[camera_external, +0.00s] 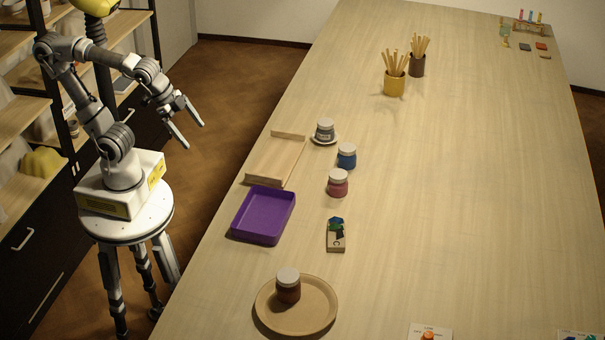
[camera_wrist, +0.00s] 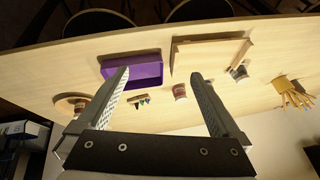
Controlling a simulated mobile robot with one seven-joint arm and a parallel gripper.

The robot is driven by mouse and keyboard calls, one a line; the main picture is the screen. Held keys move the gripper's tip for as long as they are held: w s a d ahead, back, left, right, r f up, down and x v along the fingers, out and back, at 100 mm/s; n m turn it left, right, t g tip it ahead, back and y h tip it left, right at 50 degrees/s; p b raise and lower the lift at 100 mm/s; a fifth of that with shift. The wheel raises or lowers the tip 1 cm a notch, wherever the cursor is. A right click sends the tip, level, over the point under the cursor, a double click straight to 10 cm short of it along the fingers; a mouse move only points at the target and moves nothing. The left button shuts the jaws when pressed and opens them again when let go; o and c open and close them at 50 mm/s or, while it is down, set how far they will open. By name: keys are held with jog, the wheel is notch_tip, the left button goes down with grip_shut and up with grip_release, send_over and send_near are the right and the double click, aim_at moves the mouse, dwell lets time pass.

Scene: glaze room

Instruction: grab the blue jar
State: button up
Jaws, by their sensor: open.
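The blue jar (camera_external: 347,158) has a white lid and stands upright on the long table, between a grey jar (camera_external: 325,132) on a small saucer and a pinkish-red jar (camera_external: 338,186). My gripper (camera_external: 194,136) is open and empty. It is in the air left of the table, well apart from the blue jar. In the wrist view, the open fingers (camera_wrist: 160,74) frame part of the table, and the red jar (camera_wrist: 180,92) shows between them. I cannot make out the blue jar there; the right finger may hide it.
A wooden board (camera_external: 272,162) and a purple tray (camera_external: 243,226) lie along the table's left edge. A brown jar (camera_external: 289,290) stands on a round plate (camera_external: 320,318). Yellow (camera_external: 394,86) and dark (camera_external: 417,66) cups hold sticks farther back. The table's right side is mostly clear.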

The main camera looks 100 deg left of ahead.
jog(key=w+a+f+m+y+b, duration=0.2)
jog(key=w+a+f+m+y, duration=0.15)
jog(key=w+a+m, duration=0.45)
jog(key=m+t+y+b, duration=0.4)
jog(key=m+y+b, duration=0.1)
jog(key=m, duration=1.1)
send_near(340, 153)
jog(key=shift+g, duration=0.3)
jog(key=x, duration=1)
jog(key=shift+w+r, duration=0.1)
jog(key=shift+r, duration=0.1)
jog(key=shift+w+r+x, duration=0.1)
jog(key=shift+r+x, duration=0.1)
jog(key=shift+x, duration=1.3)
jog(key=shift+w+r+x, duration=0.15)
jog(key=shift+x, duration=1.35)
grip_shut()
